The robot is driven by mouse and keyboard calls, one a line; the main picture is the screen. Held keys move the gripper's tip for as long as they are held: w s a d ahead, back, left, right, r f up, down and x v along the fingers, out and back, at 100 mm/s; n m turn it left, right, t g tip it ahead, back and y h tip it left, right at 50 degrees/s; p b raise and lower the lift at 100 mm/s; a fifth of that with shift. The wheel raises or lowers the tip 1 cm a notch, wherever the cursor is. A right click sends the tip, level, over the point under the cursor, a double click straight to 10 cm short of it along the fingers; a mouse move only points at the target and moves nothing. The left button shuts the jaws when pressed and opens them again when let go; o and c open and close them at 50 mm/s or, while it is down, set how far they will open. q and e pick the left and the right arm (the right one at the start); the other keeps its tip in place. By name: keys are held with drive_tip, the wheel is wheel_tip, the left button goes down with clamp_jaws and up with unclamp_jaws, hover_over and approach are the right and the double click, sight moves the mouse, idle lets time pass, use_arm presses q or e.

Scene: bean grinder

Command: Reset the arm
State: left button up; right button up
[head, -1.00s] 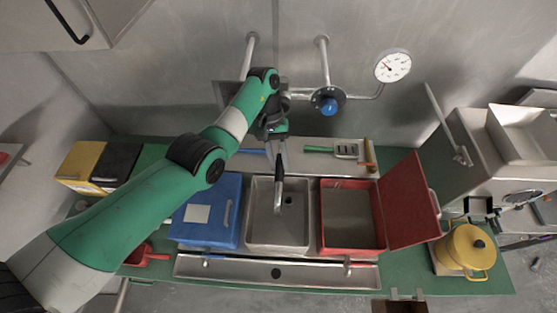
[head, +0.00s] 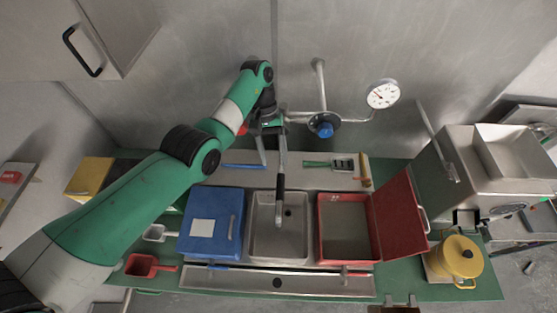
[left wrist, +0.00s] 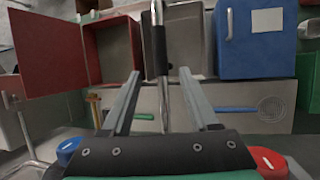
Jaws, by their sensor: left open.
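My left arm reaches in from the left in the head view. Its gripper (head: 272,160) is open and empty near the back wall, above the back edge of the counter. In the left wrist view its two fingers (left wrist: 160,82) are spread apart. The tap spout (left wrist: 158,45), with a black sleeve, shows between and beyond them; I cannot tell whether they touch it. The spout also shows over the grey sink (head: 263,245) in the head view. My right gripper is not in view.
A blue lidded box (head: 195,246) stands left of the sink, an open red box (head: 328,247) right of it. A blue-knobbed valve (head: 325,127) and a gauge (head: 383,94) are on the wall. A yellow pot (head: 459,257) stands at the right.

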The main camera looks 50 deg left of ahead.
use_arm(q)
drive_tip(key=shift+p+v, duration=0.3)
drive_tip(key=shift+v, duration=0.9)
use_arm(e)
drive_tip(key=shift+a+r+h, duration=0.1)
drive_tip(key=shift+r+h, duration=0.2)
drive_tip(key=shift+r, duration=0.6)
use_arm(q)
drive_tip(key=shift+d, duration=0.15)
